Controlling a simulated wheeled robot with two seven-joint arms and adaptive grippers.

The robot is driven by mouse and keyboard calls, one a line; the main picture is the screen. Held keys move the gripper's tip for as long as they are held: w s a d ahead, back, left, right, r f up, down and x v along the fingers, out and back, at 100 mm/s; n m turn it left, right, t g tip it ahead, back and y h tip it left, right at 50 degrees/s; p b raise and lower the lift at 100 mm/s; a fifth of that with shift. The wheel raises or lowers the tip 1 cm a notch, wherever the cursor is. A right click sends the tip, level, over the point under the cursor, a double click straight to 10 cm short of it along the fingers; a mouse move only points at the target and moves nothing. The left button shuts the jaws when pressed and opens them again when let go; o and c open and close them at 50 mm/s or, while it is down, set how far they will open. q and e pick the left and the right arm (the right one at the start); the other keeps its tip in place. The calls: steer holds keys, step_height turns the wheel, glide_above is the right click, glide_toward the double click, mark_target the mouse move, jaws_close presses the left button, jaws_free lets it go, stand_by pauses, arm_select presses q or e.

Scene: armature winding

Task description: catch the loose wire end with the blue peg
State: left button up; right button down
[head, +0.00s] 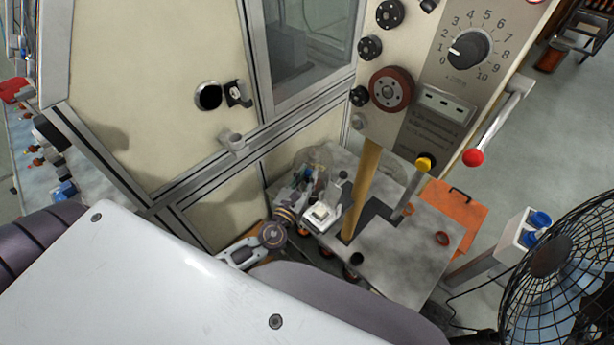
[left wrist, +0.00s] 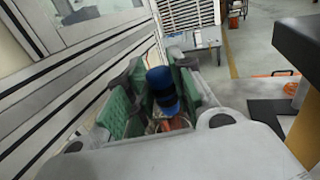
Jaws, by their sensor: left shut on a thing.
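My left gripper (head: 308,186) is at the back left of the grey machine table, small in the head view. In the left wrist view, its green-padded fingers (left wrist: 160,103) are shut on the blue peg (left wrist: 162,84), one pad on each side. The peg has a dark band and a blue end. A reddish-orange patch (left wrist: 180,122) shows just below the peg between the fingers; I cannot tell whether it is wire. The loose wire end cannot be made out in either view. My right gripper is not in view.
A black fan (head: 562,270) stands at the lower right. The table's front right is mostly clear.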

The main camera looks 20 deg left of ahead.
arm_select(q)
steer(key=shift+d+r, duration=0.2)
steer(key=shift+r, duration=0.1)
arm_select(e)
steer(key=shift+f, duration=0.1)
arm_select(q)
steer(key=shift+w+r, duration=0.1)
steer(key=shift+r, duration=0.05)
steer(key=shift+f, duration=0.2)
stand_by(0.4)
